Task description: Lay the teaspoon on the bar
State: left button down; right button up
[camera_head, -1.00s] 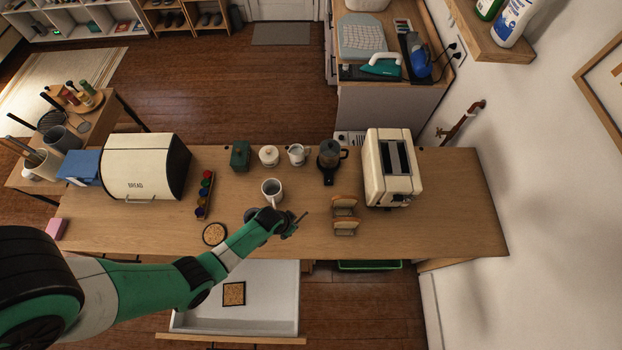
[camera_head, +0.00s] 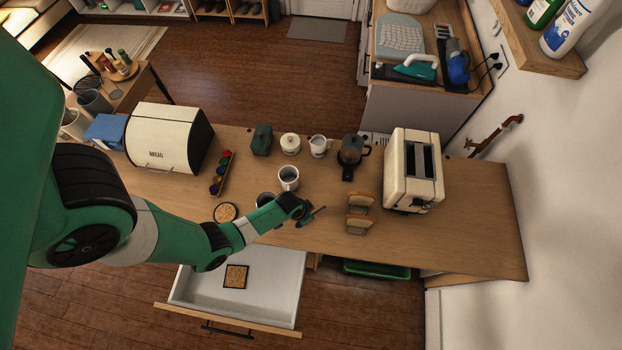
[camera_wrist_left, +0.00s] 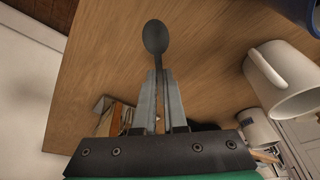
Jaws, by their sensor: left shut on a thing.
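The teaspoon (camera_wrist_left: 155,38) is dark metal, with its bowl beyond the fingertips in the left wrist view. My left gripper (camera_wrist_left: 158,85) is shut on its handle. In the head view my left gripper (camera_head: 306,212) is over the front part of the bar (camera_head: 440,250), a wooden counter, left of the toast rack. The teaspoon is only a thin dark line there. I cannot tell how high it is above the wood. My right gripper is in neither view.
A white mug (camera_head: 288,178) stands just behind my left gripper and a toast rack (camera_head: 359,212) stands to its right. A toaster (camera_head: 412,172) is further right. An open drawer (camera_head: 205,287) sticks out below the front edge. The bar's right front is clear.

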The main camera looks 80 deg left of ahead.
pick_arm(q)
notch_tip(320, 180, down, 3)
jog(key=shift+f+b, duration=0.1)
jog(key=shift+b, duration=0.75)
jog(key=shift+r, duration=0.3)
jog(key=shift+f, duration=0.25)
jog(key=c, duration=1)
grip_release()
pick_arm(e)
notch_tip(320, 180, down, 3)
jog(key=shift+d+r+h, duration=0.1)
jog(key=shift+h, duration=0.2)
